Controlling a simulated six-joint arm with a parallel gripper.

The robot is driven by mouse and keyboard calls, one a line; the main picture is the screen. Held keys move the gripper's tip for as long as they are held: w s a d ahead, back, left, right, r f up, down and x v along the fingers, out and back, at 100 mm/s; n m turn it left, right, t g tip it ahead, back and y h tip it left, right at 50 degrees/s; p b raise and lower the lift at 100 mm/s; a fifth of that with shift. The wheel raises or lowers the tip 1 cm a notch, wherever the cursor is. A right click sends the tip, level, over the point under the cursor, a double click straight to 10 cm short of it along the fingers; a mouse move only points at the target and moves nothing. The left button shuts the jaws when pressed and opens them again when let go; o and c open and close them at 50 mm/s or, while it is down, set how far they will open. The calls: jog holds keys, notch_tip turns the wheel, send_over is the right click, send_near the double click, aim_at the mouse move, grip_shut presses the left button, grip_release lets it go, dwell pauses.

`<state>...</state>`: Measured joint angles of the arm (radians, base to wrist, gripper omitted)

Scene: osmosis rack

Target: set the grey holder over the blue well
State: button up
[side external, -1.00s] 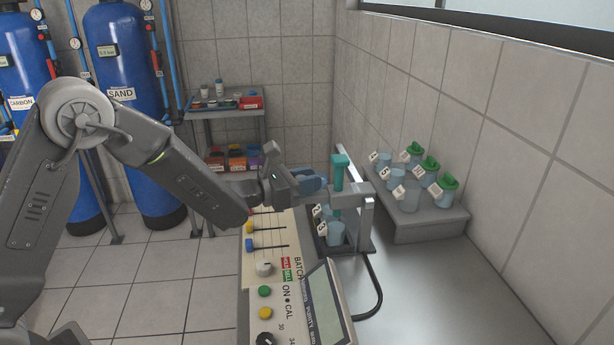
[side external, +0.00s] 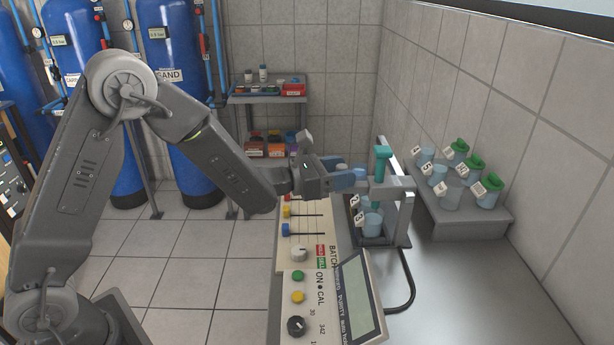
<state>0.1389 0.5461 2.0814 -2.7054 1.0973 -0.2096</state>
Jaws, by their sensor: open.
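The grey holder (side external: 394,185) is a block on the upright metal frame on the bench, with a teal probe (side external: 382,160) standing upright through it. Below it, pale-blue cups with numbered tags stand in a dark tray; the front cup (side external: 372,223) shows best. I cannot tell which of these is the blue well, and the rear cups are partly hidden by my gripper and the holder. My gripper (side external: 362,180) has blue fingers, is open, and points right toward the holder. Its fingertips are just left of the probe; I cannot tell whether they touch anything.
A control panel (side external: 316,268) with sliders, knobs and a screen lies in front of the tray. A black cable (side external: 412,285) curves right of it. A grey stepped rack (side external: 480,222) with several tagged, some green-lidded cups stands at right. The bench front right is clear.

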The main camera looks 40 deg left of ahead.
jog(key=v, duration=1.1)
jog(key=shift+s, duration=0.25)
jog(key=shift+a, duration=0.1)
jog(key=s+d+r+m+g+h, duration=0.4)
jog(key=s+d+r+m+g, duration=0.4)
jog(key=s+d+m+g, duration=0.75)
jog(key=s+a+f+m+t+y, duration=0.1)
jog(key=s+a+m+t+y, duration=0.4)
jog(key=a+m+y, duration=0.8)
jog(key=s+a+m, duration=0.1)
jog(key=s, duration=0.2)
jog(key=shift+a, duration=0.35)
jog(key=shift+s+f+m+t, duration=0.1)
jog(key=shift+m+t, duration=0.15)
